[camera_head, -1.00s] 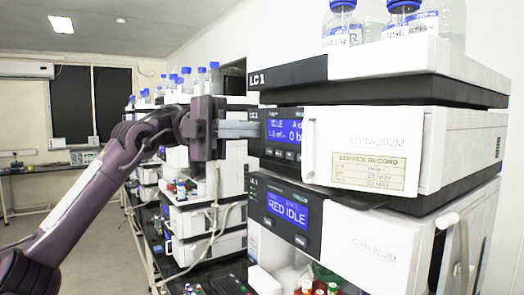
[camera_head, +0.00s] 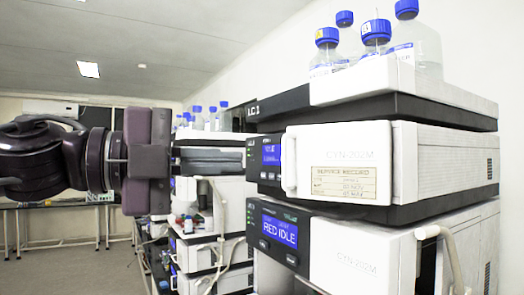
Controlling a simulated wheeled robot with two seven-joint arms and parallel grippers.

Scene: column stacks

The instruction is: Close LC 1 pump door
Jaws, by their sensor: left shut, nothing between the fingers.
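The LC 1 stack (camera_head: 279,104) stands at the right. Its pump module has a white door (camera_head: 335,155) marked CYN-202M, with a service record label and an upright handle (camera_head: 290,161) at its left edge. The door covers the front to the right of the blue display (camera_head: 270,155); I cannot tell whether it is fully flush. My left gripper (camera_head: 240,155) reaches in from the left, shut and empty, its grey fingers pointing right. In the picture its tips are left of the display and the handle; its distance from the module is unclear. My right gripper is not in view.
A module showing RED IDLE (camera_head: 279,230) sits below the pump. Solvent bottles (camera_head: 415,50) with blue caps stand on top of LC 1. Another instrument stack (camera_head: 200,190) with bottles and tubing stands behind my left gripper. Open floor (camera_head: 80,270) lies at the left.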

